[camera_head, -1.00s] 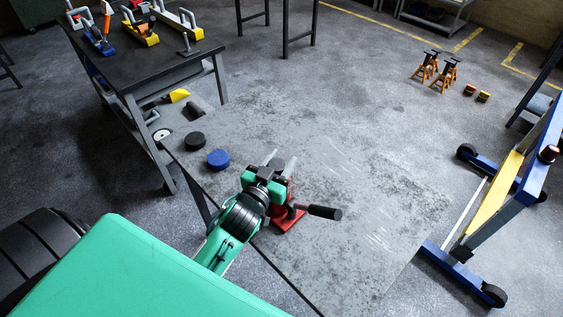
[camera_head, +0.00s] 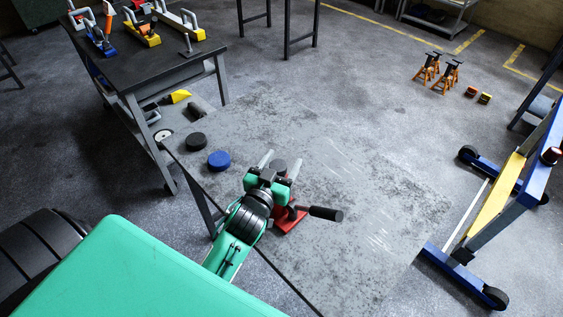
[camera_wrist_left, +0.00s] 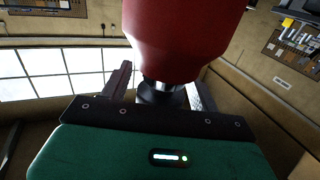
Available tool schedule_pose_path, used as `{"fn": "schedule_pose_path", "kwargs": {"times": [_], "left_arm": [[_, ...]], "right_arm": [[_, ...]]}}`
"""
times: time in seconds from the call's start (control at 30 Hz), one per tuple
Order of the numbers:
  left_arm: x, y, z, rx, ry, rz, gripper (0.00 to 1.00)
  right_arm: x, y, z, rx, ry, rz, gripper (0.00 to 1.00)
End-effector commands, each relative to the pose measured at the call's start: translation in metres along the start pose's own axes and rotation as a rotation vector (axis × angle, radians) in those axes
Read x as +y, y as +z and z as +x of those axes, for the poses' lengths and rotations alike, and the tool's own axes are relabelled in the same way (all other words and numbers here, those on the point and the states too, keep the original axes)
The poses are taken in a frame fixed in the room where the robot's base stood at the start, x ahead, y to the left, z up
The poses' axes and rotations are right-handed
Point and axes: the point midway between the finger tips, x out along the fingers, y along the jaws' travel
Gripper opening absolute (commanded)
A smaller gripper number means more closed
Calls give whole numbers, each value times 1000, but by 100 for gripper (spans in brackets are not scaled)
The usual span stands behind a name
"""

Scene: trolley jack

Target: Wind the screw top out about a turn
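The red jack (camera_head: 290,220) stands on the grey slab, mostly hidden behind my left gripper in the head view, with its black-gripped handle (camera_head: 325,213) pointing right. Its dark grey round screw top (camera_head: 279,165) shows between the fingers of my left gripper (camera_head: 280,168). The fingers are spread, one on each side of the top, with a gap visible. In the left wrist view the red jack body (camera_wrist_left: 183,35) fills the upper middle, and the dark screw top (camera_wrist_left: 160,93) sits between the open fingers (camera_wrist_left: 158,90). My right gripper is not in view.
A blue puck (camera_head: 218,160) and a black puck (camera_head: 195,140) lie on the grey slab (camera_head: 360,200) left of the jack. A dark workbench (camera_head: 130,68) holds tools at the upper left. A blue crane (camera_head: 520,195) stands at the right. Orange stands (camera_head: 437,72) are farther back.

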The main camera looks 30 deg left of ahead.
Motion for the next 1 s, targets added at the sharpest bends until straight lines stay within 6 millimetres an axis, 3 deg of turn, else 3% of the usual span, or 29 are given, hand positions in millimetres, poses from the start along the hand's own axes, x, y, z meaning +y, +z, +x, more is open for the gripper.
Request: {"fn": "schedule_pose_path", "kwargs": {"times": [0.37,1.0], "left_arm": [[0,0,-10,2,0,0,62],[0,2,-112,-2,-1,-1,62]], "right_arm": [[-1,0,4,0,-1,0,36],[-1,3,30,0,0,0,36]]}}
